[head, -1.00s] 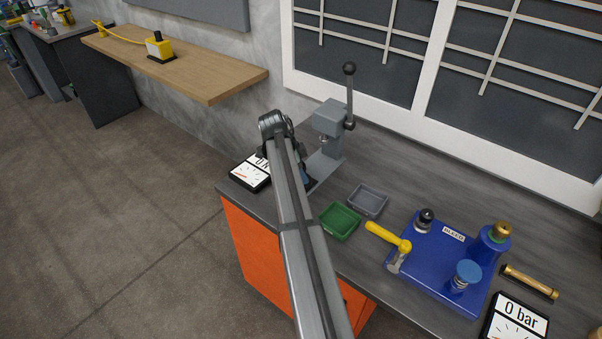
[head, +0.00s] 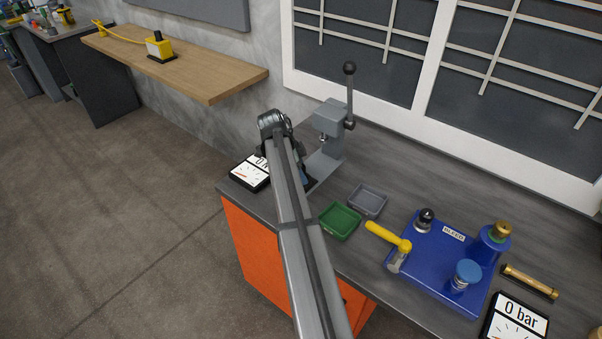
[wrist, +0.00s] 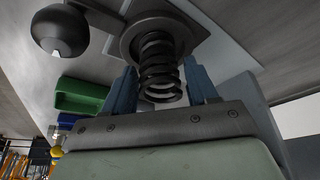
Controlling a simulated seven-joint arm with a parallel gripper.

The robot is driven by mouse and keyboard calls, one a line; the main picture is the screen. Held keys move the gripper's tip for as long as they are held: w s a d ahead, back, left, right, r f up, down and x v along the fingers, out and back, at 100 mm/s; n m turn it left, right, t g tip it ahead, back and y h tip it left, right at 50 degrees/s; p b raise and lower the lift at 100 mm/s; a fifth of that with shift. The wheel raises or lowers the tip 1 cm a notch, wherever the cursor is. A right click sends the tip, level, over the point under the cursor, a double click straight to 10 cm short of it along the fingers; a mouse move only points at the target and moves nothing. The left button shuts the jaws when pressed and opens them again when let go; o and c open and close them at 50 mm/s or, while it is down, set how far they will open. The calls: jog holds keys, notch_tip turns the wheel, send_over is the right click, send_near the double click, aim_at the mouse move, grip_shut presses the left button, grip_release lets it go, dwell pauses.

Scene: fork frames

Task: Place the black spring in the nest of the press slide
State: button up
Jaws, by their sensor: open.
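The black spring (wrist: 160,68) shows in the wrist view between the two blue fingers of my gripper (wrist: 162,82). The fingers stand apart on either side of it, with visible gaps. One end of the spring is at a round grey ring (wrist: 129,38), which looks like the nest of the press slide; how deep it is seated cannot be told. In the head view the grey press (head: 332,118) stands at the back of the bench, its lever upright. My arm hides the spring and most of the gripper there.
A dark round knob (wrist: 60,30) is near the gripper in the wrist view. A gauge display (head: 250,173) lies left of my arm. Green (head: 340,221) and grey (head: 368,201) trays and a blue pump unit (head: 437,262) are to the right.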

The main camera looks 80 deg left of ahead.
jog(key=v, duration=1.1)
